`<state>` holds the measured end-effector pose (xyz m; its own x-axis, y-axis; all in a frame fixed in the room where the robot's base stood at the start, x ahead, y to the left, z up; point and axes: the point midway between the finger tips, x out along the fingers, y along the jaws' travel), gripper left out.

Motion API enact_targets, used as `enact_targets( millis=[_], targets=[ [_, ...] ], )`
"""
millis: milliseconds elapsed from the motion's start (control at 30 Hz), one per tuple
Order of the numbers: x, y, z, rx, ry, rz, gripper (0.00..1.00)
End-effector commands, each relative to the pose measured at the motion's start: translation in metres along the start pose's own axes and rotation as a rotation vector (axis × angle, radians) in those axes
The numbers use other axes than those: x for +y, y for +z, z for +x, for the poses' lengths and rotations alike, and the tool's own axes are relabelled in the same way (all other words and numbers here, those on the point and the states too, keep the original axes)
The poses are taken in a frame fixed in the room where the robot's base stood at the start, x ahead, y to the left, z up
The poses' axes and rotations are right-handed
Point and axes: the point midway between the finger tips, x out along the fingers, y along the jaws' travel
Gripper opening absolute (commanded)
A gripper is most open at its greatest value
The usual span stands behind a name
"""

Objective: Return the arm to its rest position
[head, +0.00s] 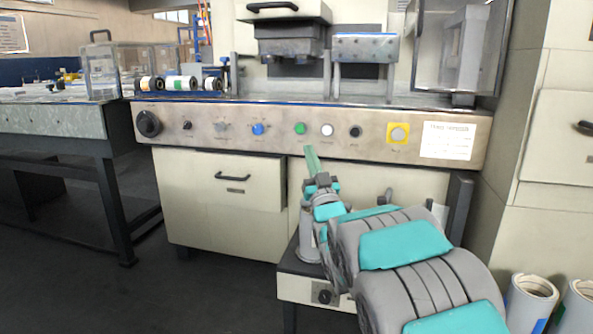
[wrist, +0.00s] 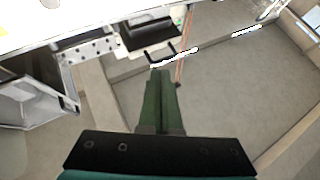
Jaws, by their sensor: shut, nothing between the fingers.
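My gripper (head: 310,157) is in front of the wrapping machine (head: 200,120), at the height of its button panel. Its green fingers point up and are shut together with nothing between them. They also show shut in the wrist view (wrist: 161,98), above the black bracket at the bottom. My grey and teal arm reaches in from the lower right of the head view and is bent. In the head view, the fingers overlap the panel just below the green button (head: 300,128); I cannot tell whether they touch it.
The panel carries several knobs and buttons, with a yellow-framed one (head: 398,133) at right. Film rolls (head: 181,83) lie on the machine's left top. A work table (head: 50,119) stands at left. Cream cabinets (head: 550,190) and rolls (head: 530,303) are at right. Dark floor is open at lower left.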

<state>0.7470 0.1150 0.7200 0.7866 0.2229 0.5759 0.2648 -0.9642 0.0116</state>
Motion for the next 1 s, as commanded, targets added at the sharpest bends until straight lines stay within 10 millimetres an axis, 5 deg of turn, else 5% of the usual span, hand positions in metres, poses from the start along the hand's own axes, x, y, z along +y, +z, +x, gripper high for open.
enact_targets(
  millis=[433,667,867,1000],
  targets=[
    [0.023,0.018,-0.016,-0.212,0.072,-0.025,0.00],
    [0.042,0.035,-0.044,-0.417,0.136,-0.035,0.00],
    [0.061,0.053,-0.108,-0.720,0.218,-0.038,0.00],
    [0.068,0.059,-0.169,-0.947,0.267,-0.028,0.00]
  ],
)
